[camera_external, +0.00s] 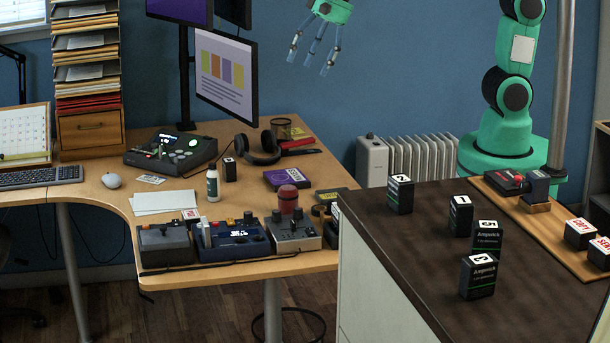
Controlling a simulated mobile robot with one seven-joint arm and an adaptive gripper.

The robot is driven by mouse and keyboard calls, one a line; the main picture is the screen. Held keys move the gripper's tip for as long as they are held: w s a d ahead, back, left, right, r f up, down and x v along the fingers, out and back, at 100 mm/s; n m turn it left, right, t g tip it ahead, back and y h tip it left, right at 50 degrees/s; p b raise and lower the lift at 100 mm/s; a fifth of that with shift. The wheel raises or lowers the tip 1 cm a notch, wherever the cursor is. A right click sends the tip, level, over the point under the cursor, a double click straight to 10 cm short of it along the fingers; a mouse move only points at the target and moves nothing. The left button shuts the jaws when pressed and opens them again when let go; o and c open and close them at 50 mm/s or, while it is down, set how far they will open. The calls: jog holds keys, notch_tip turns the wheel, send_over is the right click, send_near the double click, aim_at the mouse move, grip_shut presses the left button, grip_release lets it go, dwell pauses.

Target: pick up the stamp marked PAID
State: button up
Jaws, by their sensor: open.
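Two black block stamps with white tops and red lettering stand at the right edge of the dark counter area, on a wooden board. The nearer stamp (600,253) seems to read SENT. The lettering on the farther stamp (579,234) is too small and slanted to read surely. I cannot make out the word PAID on any stamp. My gripper (311,64) hangs at the top centre, fingers spread, open and empty. It is high above the desk and counter and far from both stamps.
The dark counter (400,250) holds several numbered black boxes, such as box 3 (478,277). The wooden board (548,228) also carries a dark device with a red part (508,181). The desk (100,195) is crowded with consoles, headphones (260,150), a bottle (212,185) and monitors (226,75).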

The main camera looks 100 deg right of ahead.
jog(key=w+d+f+m, duration=0.5)
jog(key=w+f, duration=0.3)
jog(key=f, duration=0.3)
jog(key=w+d+f+m, duration=0.6)
jog(key=w+f+m, duration=0.2)
jog(key=f, duration=0.4)
jog(key=w+d+f+m, duration=0.6)
jog(key=w+f, duration=0.3)
jog(key=f, duration=0.3)
jog(key=shift+d+m+b, duration=0.15)
jog(key=shift+m+b, duration=0.25)
jog(key=shift+w+f, duration=0.1)
jog(key=shift+f, duration=0.05)
jog(key=b, duration=0.2)
send_over(195, 213)
jog(key=s, duration=0.2)
jog(key=shift+f, duration=3.9)
